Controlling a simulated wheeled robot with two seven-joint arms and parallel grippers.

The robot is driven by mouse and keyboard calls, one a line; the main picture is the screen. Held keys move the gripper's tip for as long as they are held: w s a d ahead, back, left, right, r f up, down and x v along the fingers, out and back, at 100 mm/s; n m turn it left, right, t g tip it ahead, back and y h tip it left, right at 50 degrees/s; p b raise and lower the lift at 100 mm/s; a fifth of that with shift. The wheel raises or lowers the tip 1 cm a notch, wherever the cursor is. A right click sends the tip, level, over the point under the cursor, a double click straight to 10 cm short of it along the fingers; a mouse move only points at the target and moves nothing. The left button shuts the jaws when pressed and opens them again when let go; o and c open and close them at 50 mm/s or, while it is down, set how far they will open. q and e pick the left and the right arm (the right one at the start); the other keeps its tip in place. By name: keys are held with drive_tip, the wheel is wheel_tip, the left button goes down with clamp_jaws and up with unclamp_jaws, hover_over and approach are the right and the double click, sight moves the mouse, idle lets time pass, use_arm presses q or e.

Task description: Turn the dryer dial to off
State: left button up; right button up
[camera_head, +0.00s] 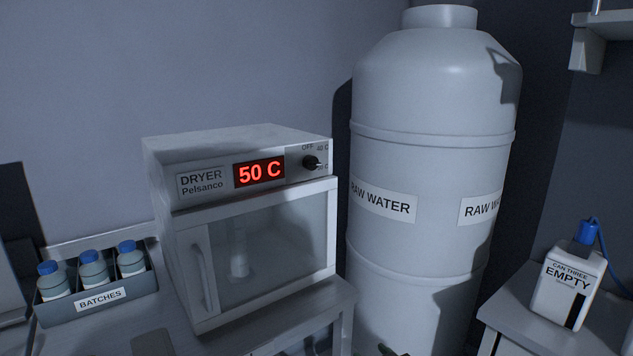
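The dryer (255,215) is a white box on a bench in the middle of the head view, labelled DRYER Pelsanco. Its red display (260,172) reads 50 C. The dial (311,163) is a small black knob at the right end of the top panel, with OFF marked at its upper left and temperature marks to its right. Its pointer appears turned to the right, towards the lower mark, which is partly unreadable. The dryer's glass door is closed, and a pale item is dimly visible behind it. Neither of my grippers is in view.
A large RAW WATER tank (425,245) stands right of the dryer. A BATCHES tray (60,309) with blue-capped bottles is on the bench to the left. A can labelled CAN THREE EMPTY (563,283) stands on a stand (505,312) at right. The space before the dial looks clear.

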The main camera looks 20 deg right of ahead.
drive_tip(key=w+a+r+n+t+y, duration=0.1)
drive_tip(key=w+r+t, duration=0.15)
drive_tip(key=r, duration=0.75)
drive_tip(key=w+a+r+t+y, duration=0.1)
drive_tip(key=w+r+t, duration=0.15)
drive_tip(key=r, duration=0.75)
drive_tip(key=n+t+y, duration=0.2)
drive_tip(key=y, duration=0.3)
approach(313, 166)
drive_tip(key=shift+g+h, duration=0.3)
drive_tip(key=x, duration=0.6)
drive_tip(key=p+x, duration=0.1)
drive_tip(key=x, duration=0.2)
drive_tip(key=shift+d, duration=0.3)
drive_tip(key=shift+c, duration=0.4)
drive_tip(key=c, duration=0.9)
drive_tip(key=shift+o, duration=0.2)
